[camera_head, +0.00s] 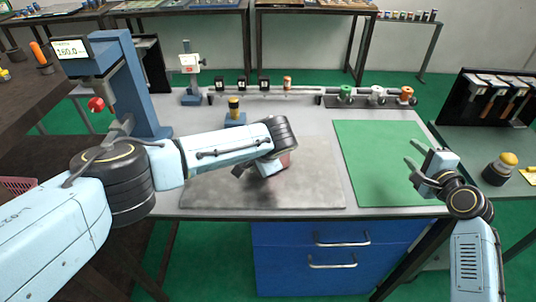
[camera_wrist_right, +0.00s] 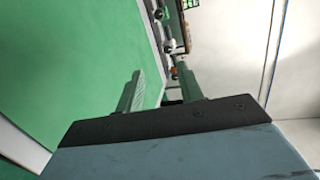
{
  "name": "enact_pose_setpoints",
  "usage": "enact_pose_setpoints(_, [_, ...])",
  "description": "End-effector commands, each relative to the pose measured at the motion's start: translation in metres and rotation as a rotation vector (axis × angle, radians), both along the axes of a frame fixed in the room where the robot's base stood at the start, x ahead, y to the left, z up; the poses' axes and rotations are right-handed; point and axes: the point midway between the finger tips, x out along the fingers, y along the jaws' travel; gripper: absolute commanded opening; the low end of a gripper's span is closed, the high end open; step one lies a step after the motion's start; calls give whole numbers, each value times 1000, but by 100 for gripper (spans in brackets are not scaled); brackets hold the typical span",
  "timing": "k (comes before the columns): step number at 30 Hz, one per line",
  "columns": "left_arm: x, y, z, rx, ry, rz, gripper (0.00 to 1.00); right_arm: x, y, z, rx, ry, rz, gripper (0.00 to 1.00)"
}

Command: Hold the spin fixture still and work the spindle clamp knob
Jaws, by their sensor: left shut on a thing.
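My left gripper (camera_head: 260,170) is low over the grey mat in the middle of the bench, in the head view. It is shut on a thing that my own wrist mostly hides. Only a pinkish part (camera_head: 284,161) shows beside the wrist; I take it to be the spin fixture. I cannot make out the spindle clamp knob for sure. My right gripper (camera_head: 412,154) is open and empty above the green mat, apart from the fixture, to its right. Its two parted fingers also show in the right wrist view (camera_wrist_right: 160,92), with nothing between them.
The grey mat (camera_head: 320,190) and the green mat (camera_head: 380,160) are otherwise clear. A black-and-yellow cylinder (camera_head: 234,107) stands on a blue block behind the grey mat. A rail (camera_head: 300,93) with several small parts runs along the back. A blue press (camera_head: 140,90) stands left.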

Motion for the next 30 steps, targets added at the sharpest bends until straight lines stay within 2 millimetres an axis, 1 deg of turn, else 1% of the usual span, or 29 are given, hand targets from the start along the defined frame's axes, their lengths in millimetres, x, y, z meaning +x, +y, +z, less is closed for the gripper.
enact_pose_setpoints(1, [1,-1,3,-2,-5,0,0,0,0,0,0,0,0,37])
enact_pose_setpoints(5, [1,-1,3,-2,-5,0,0,0,0,0,0,0,0,37])
enact_pose_setpoints(8, [1,-1,3,-2,-5,0,0,0,1,0,-7,-1,4,49])
enact_pose_setpoints(9, [1,-1,3,-2,-5,0,0,1,2,1,-20,-2,9,51])
enact_pose_setpoints(11, [1,-1,3,-2,-5,0,0,2,6,2,-59,-6,26,51])
enact_pose_setpoints(13, [1,-1,3,-2,-5,0,0,5,14,5,-138,-13,60,51])
enact_pose_setpoints(17, [1,-1,3,-2,-5,-1,0,12,36,11,-374,-40,161,51])
enact_pose_setpoints(24, [1,-1,3,-2,-5,0,0,22,86,20,-906,-138,382,51])
enact_pose_setpoints(30, [1,-1,3,-2,-5,-1,0,25,124,24,-1351,-257,562,51])
